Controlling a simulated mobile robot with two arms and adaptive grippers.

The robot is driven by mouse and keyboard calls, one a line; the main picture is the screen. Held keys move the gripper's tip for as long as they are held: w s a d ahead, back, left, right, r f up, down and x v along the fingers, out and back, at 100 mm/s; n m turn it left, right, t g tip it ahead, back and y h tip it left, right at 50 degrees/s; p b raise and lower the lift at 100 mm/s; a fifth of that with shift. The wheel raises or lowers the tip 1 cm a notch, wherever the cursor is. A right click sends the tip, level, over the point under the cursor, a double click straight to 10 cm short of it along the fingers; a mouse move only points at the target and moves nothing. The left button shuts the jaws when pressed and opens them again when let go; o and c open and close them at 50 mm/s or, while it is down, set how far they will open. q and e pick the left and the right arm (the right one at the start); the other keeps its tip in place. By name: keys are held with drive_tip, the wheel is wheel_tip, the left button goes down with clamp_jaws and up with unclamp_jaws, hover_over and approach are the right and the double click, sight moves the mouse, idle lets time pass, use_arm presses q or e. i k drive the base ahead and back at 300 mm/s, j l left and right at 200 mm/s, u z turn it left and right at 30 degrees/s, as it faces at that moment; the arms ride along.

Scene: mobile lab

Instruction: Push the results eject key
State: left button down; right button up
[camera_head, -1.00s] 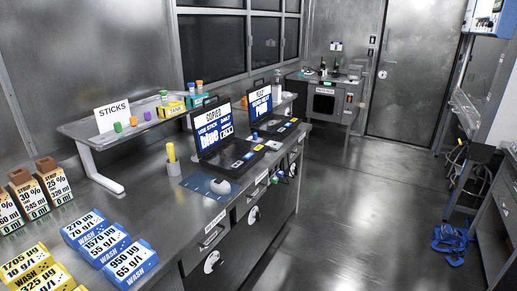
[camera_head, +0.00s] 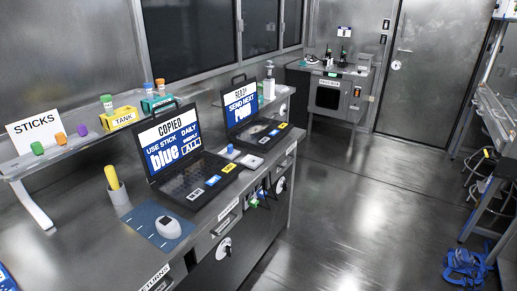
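Neither of my grippers shows in the head view. Two open black laptops stand on the steel bench. The near laptop (camera_head: 180,186) has a screen (camera_head: 170,142) reading "COPIED", "USE STICK", "DAILY SAMPLE" and a large "blue". Along its front edge lie a white labelled key (camera_head: 196,194), a blue one (camera_head: 213,181) and a yellow one (camera_head: 229,167). The far laptop (camera_head: 254,131) has a blue and white screen (camera_head: 243,106) including "SEND NEXT", and similar coloured keys (camera_head: 283,126) on its front edge. The key labels are too small to read, so I cannot tell which is the results eject key.
A white mouse (camera_head: 168,227) lies on a blue mat (camera_head: 146,222) beside a yellow-topped holder (camera_head: 118,193). A raised shelf (camera_head: 76,148) carries coloured sticks, a "STICKS" sign (camera_head: 34,132) and a "TANK" box (camera_head: 119,119). Floor to the right is open; blue straps (camera_head: 466,265) lie there.

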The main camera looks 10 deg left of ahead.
sight(227, 169)
drive_tip(key=i+l, duration=0.2)
drive_tip(key=i, duration=0.15)
drive_tip(key=i+l+z, duration=0.1)
drive_tip(key=i, duration=0.25)
drive_tip(key=i+l, duration=0.25)
drive_tip(key=i, duration=0.15)
